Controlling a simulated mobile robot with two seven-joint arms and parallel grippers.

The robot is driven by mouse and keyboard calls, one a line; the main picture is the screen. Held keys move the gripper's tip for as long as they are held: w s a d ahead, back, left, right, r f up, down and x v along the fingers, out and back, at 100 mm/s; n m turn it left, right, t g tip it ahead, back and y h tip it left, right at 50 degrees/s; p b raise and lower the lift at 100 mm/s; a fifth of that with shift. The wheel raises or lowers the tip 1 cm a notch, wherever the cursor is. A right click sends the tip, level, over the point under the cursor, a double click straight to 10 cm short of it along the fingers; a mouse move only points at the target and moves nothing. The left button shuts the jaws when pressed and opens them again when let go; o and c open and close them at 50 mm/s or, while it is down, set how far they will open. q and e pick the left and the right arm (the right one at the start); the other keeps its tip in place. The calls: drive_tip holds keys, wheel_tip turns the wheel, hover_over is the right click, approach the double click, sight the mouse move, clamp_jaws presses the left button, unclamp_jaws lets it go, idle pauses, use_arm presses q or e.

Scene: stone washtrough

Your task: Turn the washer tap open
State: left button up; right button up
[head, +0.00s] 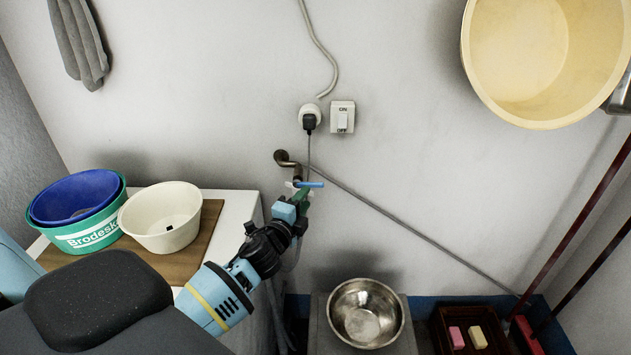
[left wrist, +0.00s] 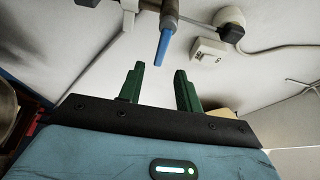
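The washer tap (head: 284,158) is a brass fitting on the back wall with a blue lever handle (head: 312,184) pointing right in the head view. In the left wrist view, the blue lever (left wrist: 164,46) hangs from the brass body just beyond my fingertips. My left gripper (head: 300,198) is right below the tap in the head view and partly overlaps its lower part. In the left wrist view, the left gripper (left wrist: 159,69) has its two green fingers apart with nothing between them. The lever lines up with the gap, and I see no contact. My right gripper is not in view.
A plug socket (head: 310,115) and an ON/OFF switch (head: 342,117) are just above the tap. A white basin (head: 160,240) and a green basin (head: 92,236) stand at left. A steel bowl (head: 366,316) sits below. A yellow tub (head: 540,50) hangs upper right.

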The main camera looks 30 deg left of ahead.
sight(315, 186)
use_arm(q)
drive_tip(key=shift+w+a, duration=0.2)
drive_tip(key=shift+w, duration=1.05)
drive_tip(key=shift+w+a, duration=0.15)
drive_tip(key=shift+w, duration=1.15)
drive_tip(key=shift+w+a, duration=0.2)
drive_tip(key=shift+w, duration=1.05)
clamp_jaws()
